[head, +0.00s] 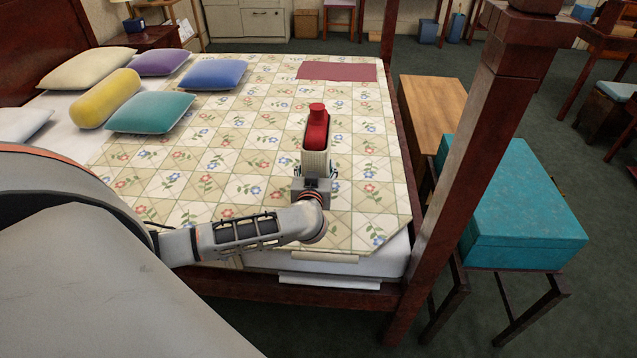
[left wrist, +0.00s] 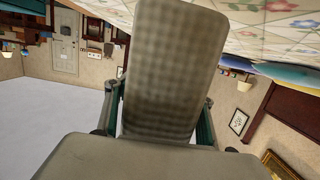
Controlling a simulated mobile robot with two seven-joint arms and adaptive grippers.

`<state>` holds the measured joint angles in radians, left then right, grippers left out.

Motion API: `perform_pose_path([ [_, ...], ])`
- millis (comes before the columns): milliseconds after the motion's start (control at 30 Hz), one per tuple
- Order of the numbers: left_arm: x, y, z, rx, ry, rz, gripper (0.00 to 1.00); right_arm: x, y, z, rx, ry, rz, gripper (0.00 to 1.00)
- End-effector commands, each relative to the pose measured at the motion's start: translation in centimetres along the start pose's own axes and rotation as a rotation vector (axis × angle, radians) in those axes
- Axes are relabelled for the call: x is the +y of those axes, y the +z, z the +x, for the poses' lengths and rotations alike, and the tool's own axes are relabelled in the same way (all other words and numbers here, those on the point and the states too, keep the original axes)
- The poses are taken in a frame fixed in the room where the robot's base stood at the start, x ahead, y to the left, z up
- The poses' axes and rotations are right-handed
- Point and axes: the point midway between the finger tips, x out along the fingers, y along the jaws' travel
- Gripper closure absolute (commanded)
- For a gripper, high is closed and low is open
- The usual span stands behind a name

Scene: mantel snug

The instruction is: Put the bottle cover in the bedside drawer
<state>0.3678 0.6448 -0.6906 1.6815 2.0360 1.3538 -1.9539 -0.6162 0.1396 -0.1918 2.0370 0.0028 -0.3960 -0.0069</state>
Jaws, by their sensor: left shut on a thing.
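My left gripper (head: 315,178) is shut on the bottle cover (head: 315,160), a cream, ribbed-looking sleeve with a red bottle-shaped part (head: 317,130) showing at its top. It is held upright above the patterned bedspread. In the left wrist view the cover is a large grey-beige textured slab (left wrist: 163,70) between the two fingers of my left gripper (left wrist: 158,115). A dark red-brown bedside cabinet (head: 150,40) stands beyond the pillows at the back left. Whether its drawer is open is too small to tell. My right gripper is not in view.
The bed (head: 240,150) carries several pillows at its left and a dark red cloth (head: 337,71) at its far edge. A dark wooden bedpost (head: 470,150) rises at the right. Beyond it stand a teal box (head: 525,215) and a wooden bench (head: 432,105).

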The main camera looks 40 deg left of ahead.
Motion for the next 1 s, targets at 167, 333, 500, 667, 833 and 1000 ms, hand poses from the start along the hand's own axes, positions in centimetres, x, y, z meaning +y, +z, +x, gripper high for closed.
perform_pose_path([
  [167, 0.0, 2.3, 0.5, 0.000, 0.000, 0.003, 0.70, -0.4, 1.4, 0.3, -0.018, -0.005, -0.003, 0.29],
  [333, 0.0, 5.0, 1.0, -0.001, -0.001, 0.002, 0.70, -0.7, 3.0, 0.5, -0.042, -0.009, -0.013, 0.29],
  [500, 0.0, 5.4, 1.2, 0.004, 0.000, -0.001, 0.70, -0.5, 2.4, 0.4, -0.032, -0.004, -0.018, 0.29],
  [667, 0.1, 5.2, 1.2, 0.005, 0.001, -0.002, 0.70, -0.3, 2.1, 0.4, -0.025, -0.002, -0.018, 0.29],
  [833, 0.1, 5.5, 1.2, 0.004, 0.000, -0.002, 0.70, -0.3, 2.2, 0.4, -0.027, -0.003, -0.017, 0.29],
  [1000, 0.0, 5.7, 1.2, 0.002, 0.000, -0.001, 0.28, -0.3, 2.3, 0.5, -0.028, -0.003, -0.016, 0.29],
])
